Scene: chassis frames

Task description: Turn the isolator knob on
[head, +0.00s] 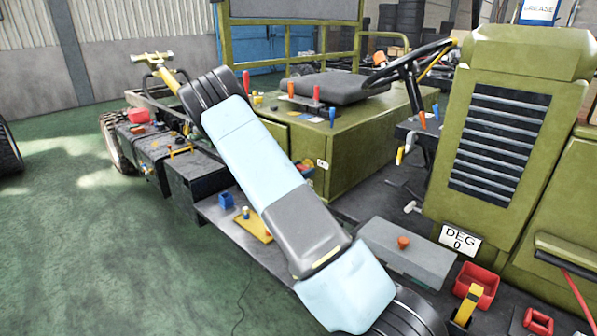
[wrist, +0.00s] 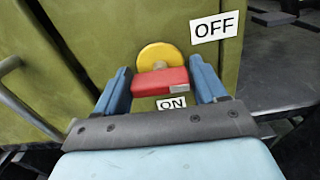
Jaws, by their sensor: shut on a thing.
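The isolator knob is a red bar (wrist: 160,82) on a yellow round plate (wrist: 155,56), on the olive-green panel in the wrist view. The bar lies nearly level in that picture. An OFF label (wrist: 214,27) is up and to its right, and an ON label (wrist: 171,103) is just below the bar. My gripper (wrist: 160,72) has its blue fingers on both sides of the bar and is shut on it. In the head view my arm covers most of this spot; only a bit of red and blue (head: 305,168) shows beside a small white label (head: 322,164).
The green seat box (head: 350,135) carries several coloured levers. A grey box with an orange knob (head: 403,243) and a red bin (head: 480,280) are at lower right. Open green floor (head: 90,240) lies at left.

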